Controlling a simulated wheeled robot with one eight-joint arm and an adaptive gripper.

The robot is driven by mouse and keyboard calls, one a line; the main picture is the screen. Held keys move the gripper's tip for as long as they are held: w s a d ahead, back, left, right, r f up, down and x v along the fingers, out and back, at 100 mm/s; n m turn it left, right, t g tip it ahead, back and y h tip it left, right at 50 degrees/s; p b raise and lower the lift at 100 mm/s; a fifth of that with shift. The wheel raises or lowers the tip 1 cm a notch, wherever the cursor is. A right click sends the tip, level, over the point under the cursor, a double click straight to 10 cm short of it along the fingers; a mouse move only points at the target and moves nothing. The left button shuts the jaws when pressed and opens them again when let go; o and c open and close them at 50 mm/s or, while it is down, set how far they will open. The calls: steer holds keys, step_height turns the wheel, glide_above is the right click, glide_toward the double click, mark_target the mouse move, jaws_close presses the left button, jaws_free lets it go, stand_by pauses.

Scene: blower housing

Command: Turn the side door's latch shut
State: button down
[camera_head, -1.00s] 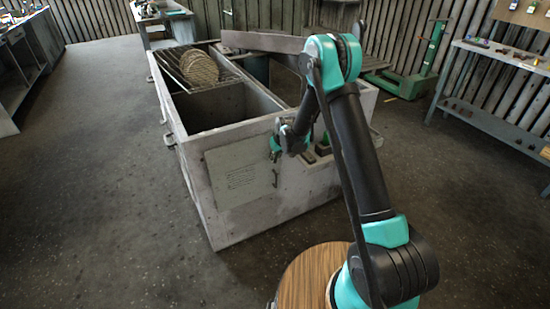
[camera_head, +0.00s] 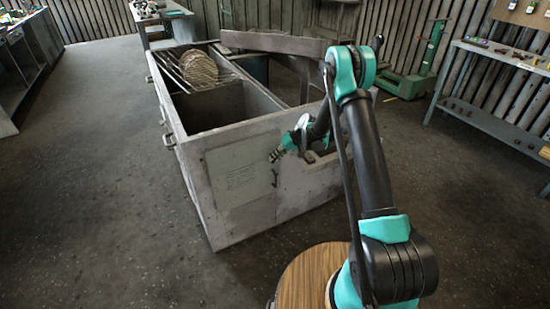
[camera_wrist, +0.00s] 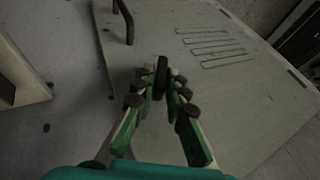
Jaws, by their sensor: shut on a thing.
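The side door (camera_head: 240,172) is a flat grey panel with slots in the end wall of the blower housing; it looks closed. In the wrist view the door (camera_wrist: 215,85) fills much of the picture. The latch (camera_wrist: 161,75) is a small dark upright bar near the door's edge. My gripper (camera_wrist: 163,88) is shut on it, one finger on each side. In the head view my gripper (camera_head: 276,155) is at the door's right edge and hides the latch. A dark bar handle (camera_wrist: 127,22) stands near the same edge of the door.
The grey housing (camera_head: 215,134) is open on top, with a rack and round discs (camera_head: 198,68) at the far end. Right of the door, an opening in the end wall lies behind my arm. The floor left of the housing is clear.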

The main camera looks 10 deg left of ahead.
steer(key=y, duration=0.1)
steer(key=g+y, duration=0.1)
steer(key=m+g+y, duration=0.1)
steer(key=shift+w+d+f+y, duration=0.2)
steer(key=shift+d+y, duration=0.05)
steer(key=shift+y, duration=0.15)
steer(key=shift+f+m+g+y, duration=0.1)
steer(key=shift+m+g+y, duration=0.4)
steer(key=shift+y, duration=0.7)
steer(key=c, duration=1.6)
jaws_free()
steer(key=shift+d, duration=0.1)
steer(key=v, duration=0.7)
steer(key=shift+d, duration=0.15)
